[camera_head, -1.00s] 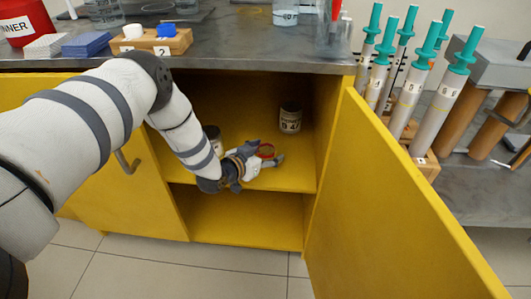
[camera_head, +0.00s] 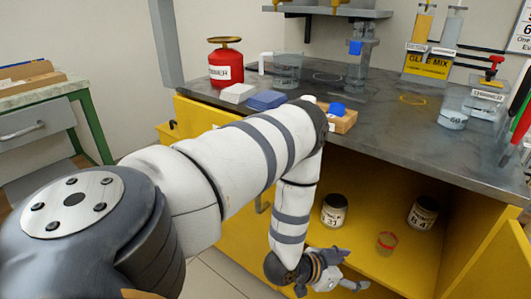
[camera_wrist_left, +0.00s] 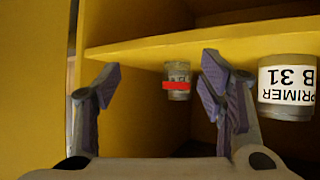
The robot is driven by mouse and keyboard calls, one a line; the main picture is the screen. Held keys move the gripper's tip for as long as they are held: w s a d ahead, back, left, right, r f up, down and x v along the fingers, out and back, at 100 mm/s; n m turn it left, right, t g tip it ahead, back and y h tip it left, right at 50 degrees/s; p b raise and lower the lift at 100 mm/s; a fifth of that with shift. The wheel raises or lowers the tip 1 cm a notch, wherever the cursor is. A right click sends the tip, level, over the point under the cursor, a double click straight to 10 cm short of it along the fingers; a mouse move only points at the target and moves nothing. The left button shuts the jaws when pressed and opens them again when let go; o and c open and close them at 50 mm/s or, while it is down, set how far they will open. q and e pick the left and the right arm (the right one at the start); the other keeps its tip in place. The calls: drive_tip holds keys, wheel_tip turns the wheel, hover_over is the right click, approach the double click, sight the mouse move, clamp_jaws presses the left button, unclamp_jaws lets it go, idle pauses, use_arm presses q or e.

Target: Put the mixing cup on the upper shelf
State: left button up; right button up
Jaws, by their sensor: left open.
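The mixing cup (camera_head: 387,243), a small translucent cup with a red band, stands on the upper shelf (camera_head: 385,266) inside the open yellow cabinet. It stands between and in front of two labelled cans. In the left wrist view, which is upside down, the cup (camera_wrist_left: 177,88) stands on the shelf board (camera_wrist_left: 215,40), apart from the fingers. My left gripper (camera_head: 347,271) is open and empty at the cabinet's front, to the lower left of the cup. My right gripper is not in view.
A primer can marked B 31 (camera_head: 334,211) stands left of the cup, close to my left gripper. Another can (camera_head: 423,212) stands to the right. The open right door (camera_head: 490,262) bounds that side. The bench top (camera_head: 400,150) above holds a red thinner can (camera_head: 226,70).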

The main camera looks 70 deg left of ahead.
use_arm(q)
drive_tip(key=s+d+f+g+h, duration=0.1)
drive_tip(key=s+d+f+g, duration=0.35)
drive_tip(key=s, duration=0.45)
drive_tip(key=s+d+f+g, duration=0.3)
drive_tip(key=s+d+f, duration=0.15)
drive_tip(key=s, duration=0.55)
drive_tip(key=s+r+g, duration=0.2)
drive_tip(key=s+g, duration=0.1)
drive_tip(key=s, duration=0.7)
drive_tip(key=s+d+r+g, duration=0.1)
drive_tip(key=s+g, duration=0.3)
drive_tip(key=s, duration=0.6)
drive_tip(key=s+d+r+g+y, duration=0.1)
drive_tip(key=s+r+g, duration=0.2)
drive_tip(key=s, duration=0.8)
drive_tip(key=shift+r+g, duration=0.35)
drive_tip(key=shift+r, duration=0.15)
